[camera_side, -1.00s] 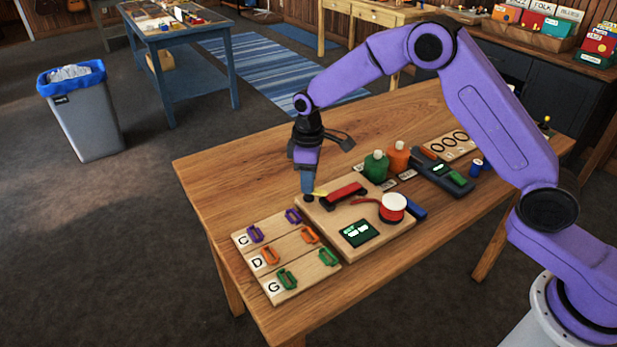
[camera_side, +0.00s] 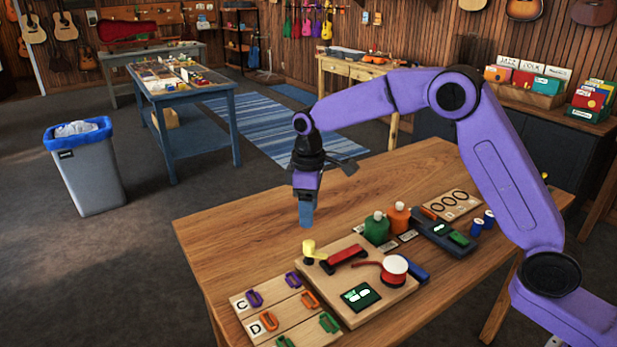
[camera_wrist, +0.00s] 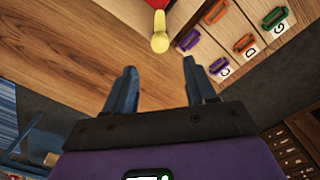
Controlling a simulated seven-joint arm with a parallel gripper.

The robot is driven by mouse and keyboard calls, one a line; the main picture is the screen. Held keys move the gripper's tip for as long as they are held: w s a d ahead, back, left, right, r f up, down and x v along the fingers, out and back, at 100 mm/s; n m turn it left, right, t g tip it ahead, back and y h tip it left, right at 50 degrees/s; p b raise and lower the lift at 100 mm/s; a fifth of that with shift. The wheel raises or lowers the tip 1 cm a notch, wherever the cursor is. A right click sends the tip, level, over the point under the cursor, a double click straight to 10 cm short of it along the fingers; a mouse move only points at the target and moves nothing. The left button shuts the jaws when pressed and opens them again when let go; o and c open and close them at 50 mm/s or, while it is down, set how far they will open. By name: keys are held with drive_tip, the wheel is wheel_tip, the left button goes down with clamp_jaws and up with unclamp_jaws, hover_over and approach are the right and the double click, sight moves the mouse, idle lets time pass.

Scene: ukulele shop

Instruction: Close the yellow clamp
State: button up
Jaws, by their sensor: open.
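The yellow clamp (camera_side: 308,247) is at the back left corner of a wooden board (camera_side: 375,303), with a dark base under it. In the wrist view its yellow round-ended handle (camera_wrist: 160,38) is at the top middle, beyond my fingertips. A red bar (camera_side: 347,256) lies beside it on the board. I cannot tell the clamp's exact lever angle. My gripper (camera_side: 306,222) is just behind the board, above the table, apart from the clamp. In the wrist view its two blue fingers (camera_wrist: 160,68) are spread with nothing between them.
A strip with coloured clips and letter labels (camera_side: 265,300) lies left of the board. A white-topped red spool (camera_side: 395,265), a green bottle (camera_side: 376,228), an orange bottle (camera_side: 398,216) and a dark device (camera_side: 443,235) stand to the right. The table (camera_side: 225,235) is clear at the back left.

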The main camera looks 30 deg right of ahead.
wheel_tip(320, 180, up, 8)
idle(0.4)
drive_tip(key=shift+s, duration=0.1)
drive_tip(key=s+d+n, duration=0.1)
drive_tip(key=s+n, duration=0.1)
drive_tip(key=s, duration=1.8)
drive_tip(key=s+d+f, duration=0.2)
drive_tip(key=s+d, duration=0.3)
drive_tip(key=s, duration=0.4)
drive_tip(key=s+d+f+n, duration=0.1)
drive_tip(key=s+d+f, duration=0.2)
drive_tip(key=s, duration=0.6)
drive_tip(key=d, duration=0.2)
drive_tip(key=shift+s+d+f+y, duration=0.15)
drive_tip(key=shift+s+d+y, duration=0.05)
drive_tip(key=shift+d+y, duration=0.1)
